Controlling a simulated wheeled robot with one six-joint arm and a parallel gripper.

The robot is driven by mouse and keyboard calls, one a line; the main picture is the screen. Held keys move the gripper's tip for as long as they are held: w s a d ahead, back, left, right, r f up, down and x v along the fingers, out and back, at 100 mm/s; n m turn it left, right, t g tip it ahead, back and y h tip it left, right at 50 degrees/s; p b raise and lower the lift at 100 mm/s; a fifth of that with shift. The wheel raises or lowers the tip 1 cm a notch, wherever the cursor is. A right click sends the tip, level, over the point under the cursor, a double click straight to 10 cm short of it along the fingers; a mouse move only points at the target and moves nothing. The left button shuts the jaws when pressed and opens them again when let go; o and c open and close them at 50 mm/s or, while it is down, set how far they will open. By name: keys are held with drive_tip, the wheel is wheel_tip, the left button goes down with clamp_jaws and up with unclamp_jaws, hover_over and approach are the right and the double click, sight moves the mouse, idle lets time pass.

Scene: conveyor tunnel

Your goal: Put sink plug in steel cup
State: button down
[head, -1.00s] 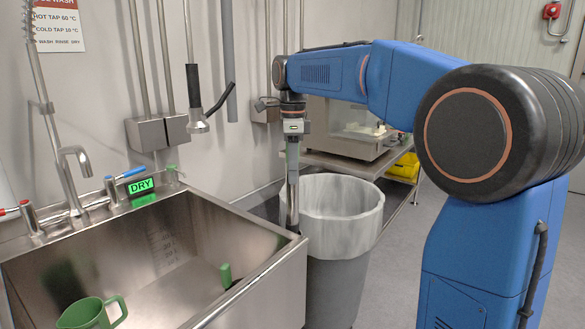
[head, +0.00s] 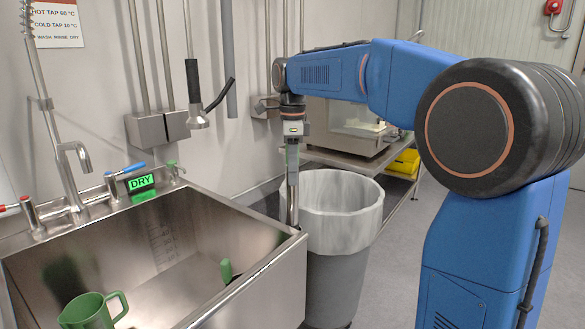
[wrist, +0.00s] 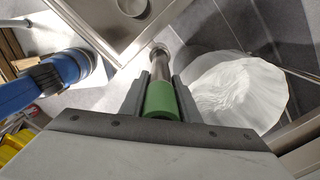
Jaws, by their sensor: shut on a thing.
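The plug's long steel tube (head: 292,200) hangs upright below the fingers. Its lower end (wrist: 160,52) is close to the sink's corner; I cannot tell whether it touches. I cannot make out the steel cup for sure; the tube may hide it.
The steel sink (head: 255,270) holds a green mug (head: 88,312) and a green-handled thing (head: 226,269). A lined grey bin (head: 342,245) stands close right of the tube. Taps (head: 75,205) line the back. A steel bench (head: 345,165) stands behind.

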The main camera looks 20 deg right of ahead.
sight(292, 197)
drive_tip(key=shift+f, duration=4)
drive_tip(key=c, duration=1.3)
unclamp_jaws()
drive_tip(key=shift+o, duration=0.2)
wheel_tip(292, 197, up, 17)
drive_tip(key=shift+r, duration=0.2)
